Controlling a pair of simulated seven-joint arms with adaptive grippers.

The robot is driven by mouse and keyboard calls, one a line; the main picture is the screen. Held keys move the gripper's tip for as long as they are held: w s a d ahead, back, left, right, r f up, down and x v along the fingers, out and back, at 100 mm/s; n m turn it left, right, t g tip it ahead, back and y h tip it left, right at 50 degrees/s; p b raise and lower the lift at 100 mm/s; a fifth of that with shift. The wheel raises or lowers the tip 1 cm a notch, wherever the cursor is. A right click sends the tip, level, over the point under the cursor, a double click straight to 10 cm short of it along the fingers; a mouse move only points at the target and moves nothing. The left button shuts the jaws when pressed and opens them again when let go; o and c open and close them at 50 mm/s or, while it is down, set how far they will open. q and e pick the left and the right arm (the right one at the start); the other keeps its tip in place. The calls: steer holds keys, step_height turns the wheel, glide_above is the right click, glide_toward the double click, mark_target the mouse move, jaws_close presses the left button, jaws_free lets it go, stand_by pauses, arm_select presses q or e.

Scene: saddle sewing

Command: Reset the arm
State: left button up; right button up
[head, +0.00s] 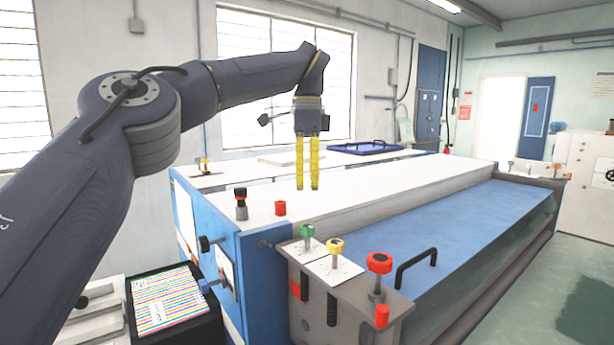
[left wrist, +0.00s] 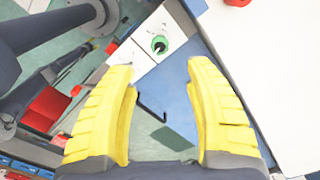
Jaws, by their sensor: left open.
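My left gripper (head: 307,186) has yellow fingers and points down above the white top of the blue machine (head: 350,188) in the head view. Its fingers are open and empty. In the left wrist view, the left gripper (left wrist: 163,85) shows its two yellow fingers wide apart, with floor and part of the blue machine visible between them. My left arm reaches in from the left of the head view. My right gripper is not in view.
Green (head: 307,231), yellow (head: 335,246) and red (head: 379,264) knobs stand on the machine's near end, beside a black handle (head: 416,267). A striped sheet (head: 168,300) lies in a black tray at lower left. Green floor is open at right.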

arm_select(q)
steer(key=shift+r, duration=0.3)
steer(key=shift+f, duration=0.1)
